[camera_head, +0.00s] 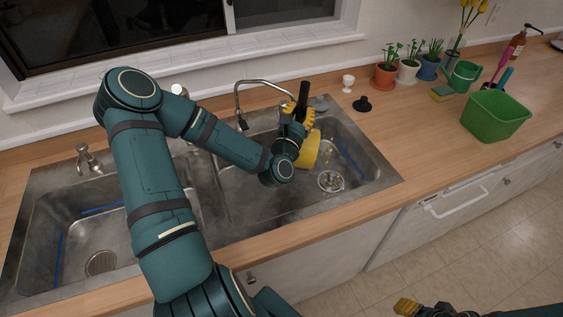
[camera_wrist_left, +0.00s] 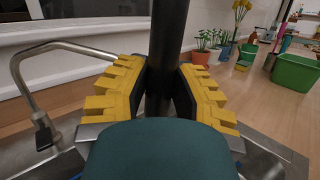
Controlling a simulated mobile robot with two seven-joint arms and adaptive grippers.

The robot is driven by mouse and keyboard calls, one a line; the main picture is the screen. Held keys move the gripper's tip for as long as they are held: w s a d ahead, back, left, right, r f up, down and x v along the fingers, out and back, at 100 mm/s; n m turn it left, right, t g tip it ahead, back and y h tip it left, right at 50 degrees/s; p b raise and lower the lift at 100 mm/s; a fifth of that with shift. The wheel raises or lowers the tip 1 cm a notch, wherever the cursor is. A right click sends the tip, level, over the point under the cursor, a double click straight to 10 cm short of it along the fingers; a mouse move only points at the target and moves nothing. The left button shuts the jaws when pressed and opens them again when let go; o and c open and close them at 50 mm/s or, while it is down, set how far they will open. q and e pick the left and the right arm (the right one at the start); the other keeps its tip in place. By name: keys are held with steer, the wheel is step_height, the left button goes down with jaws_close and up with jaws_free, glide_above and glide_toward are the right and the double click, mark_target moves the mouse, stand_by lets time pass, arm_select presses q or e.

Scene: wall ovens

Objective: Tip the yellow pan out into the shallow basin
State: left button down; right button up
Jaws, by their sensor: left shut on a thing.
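The yellow pan (camera_head: 311,150) is tipped steeply on its side over the right-hand sink basin (camera_head: 250,197). Its black handle (camera_head: 304,92) points up, and the handle also shows in the left wrist view (camera_wrist_left: 168,50). My left gripper (camera_head: 297,114) is shut on this handle, with yellow fingers on both sides of it in the left wrist view (camera_wrist_left: 160,90). Small bits lie around the drain (camera_head: 331,181) below the pan. The pan's inside is mostly hidden. My right gripper (camera_head: 405,307) is at the bottom edge, far from the pan; its jaw state is unclear.
The faucet (camera_head: 262,83) arches just left of my left gripper. A left-hand basin (camera_head: 100,235) lies beyond my arm. The counter's front right is clear.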

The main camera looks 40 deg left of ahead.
arm_select(q)
steer(key=shift+s+a+r+n, duration=0.1)
steer(key=shift+s+a+n, duration=0.2)
steer(key=shift+a, duration=0.2)
steer(key=shift+s+a+n, duration=0.3)
steer(key=shift+a+n, duration=0.1)
steer(key=shift+a, duration=0.05)
steer(key=shift+s+a+r+y, duration=0.1)
steer(key=shift+s+a+y, duration=0.1)
steer(key=shift+a+y, duration=0.1)
steer(key=shift+s+a+n+p, duration=0.15)
steer(key=shift+n+p, duration=0.15)
steer(key=shift+n, duration=0.1)
